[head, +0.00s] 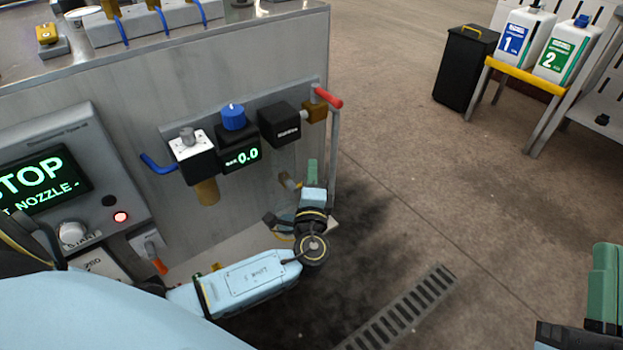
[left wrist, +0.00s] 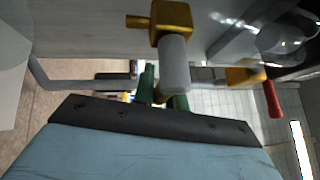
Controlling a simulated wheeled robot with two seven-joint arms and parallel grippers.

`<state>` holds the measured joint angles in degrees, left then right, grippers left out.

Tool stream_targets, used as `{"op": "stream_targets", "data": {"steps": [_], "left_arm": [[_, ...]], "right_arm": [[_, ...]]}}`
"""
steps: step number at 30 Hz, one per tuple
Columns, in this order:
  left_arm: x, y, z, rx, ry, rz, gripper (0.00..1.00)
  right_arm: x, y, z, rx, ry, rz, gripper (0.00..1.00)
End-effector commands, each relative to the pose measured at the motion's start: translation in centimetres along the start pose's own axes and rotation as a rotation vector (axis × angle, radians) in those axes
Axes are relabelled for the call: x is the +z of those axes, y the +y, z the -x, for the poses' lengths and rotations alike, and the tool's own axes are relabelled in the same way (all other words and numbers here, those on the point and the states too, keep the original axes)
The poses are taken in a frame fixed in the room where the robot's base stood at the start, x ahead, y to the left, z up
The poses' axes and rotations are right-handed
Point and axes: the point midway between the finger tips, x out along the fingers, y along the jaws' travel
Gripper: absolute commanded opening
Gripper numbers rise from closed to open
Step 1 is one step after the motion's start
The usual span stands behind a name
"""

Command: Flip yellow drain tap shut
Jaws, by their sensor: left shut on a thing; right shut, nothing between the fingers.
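The drain tap shows as a small brass-yellow fitting (head: 289,181) low on the machine's front panel, partly hidden by my left gripper. In the left wrist view it has a brass block (left wrist: 172,20) with a grey cylindrical part (left wrist: 175,65). My left gripper (head: 312,172) is at the tap, and its green fingers (left wrist: 162,90) are closed around a small yellowish part just beyond the grey cylinder. That part is mostly hidden, so the handle's angle cannot be told. My right gripper (head: 606,270) is shut and empty at the right edge, far from the tap.
A red-handled valve (head: 328,97) with a vertical pipe stands above the tap at the panel's corner. A regulator with a blue knob (head: 233,116) sits to its left. A floor grate (head: 400,312), black bin (head: 465,70) and bottle rack (head: 525,77) are on the right.

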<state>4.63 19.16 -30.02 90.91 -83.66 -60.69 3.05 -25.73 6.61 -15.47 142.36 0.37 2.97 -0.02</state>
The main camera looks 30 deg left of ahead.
Motion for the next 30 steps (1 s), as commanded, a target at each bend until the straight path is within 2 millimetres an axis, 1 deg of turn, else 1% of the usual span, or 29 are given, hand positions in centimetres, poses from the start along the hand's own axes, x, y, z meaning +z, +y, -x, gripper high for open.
{"op": "stream_targets", "data": {"steps": [3,6,15,16,20,21,30], "left_arm": [[-0.1,0.0,0.1,-0.011,-0.002,0.015,0.00],[0.0,-0.1,0.1,-0.015,-0.003,0.021,0.00],[0.0,-0.2,0.0,-0.015,-0.004,0.022,0.00],[0.0,-0.2,0.0,-0.015,-0.004,0.022,0.16],[0.0,-0.2,0.0,-0.015,-0.004,0.022,0.33],[0.0,-0.2,0.0,-0.015,-0.004,0.021,0.35],[0.0,-0.2,0.2,-0.014,-0.004,0.020,0.35]], "right_arm": [[-1.0,-0.2,0.1,-0.004,0.076,-0.003,0.00],[-1.5,-0.2,0.1,-0.005,0.105,-0.005,0.00],[-1.6,-0.2,0.1,-0.005,0.109,-0.005,0.00],[-1.6,-0.2,0.1,-0.005,0.109,-0.005,0.00],[-1.6,-0.2,0.1,-0.005,0.108,-0.005,0.00],[-1.6,-0.2,0.1,-0.005,0.108,-0.005,0.00],[-1.6,-0.2,0.1,-0.005,0.106,-0.005,0.00]]}}
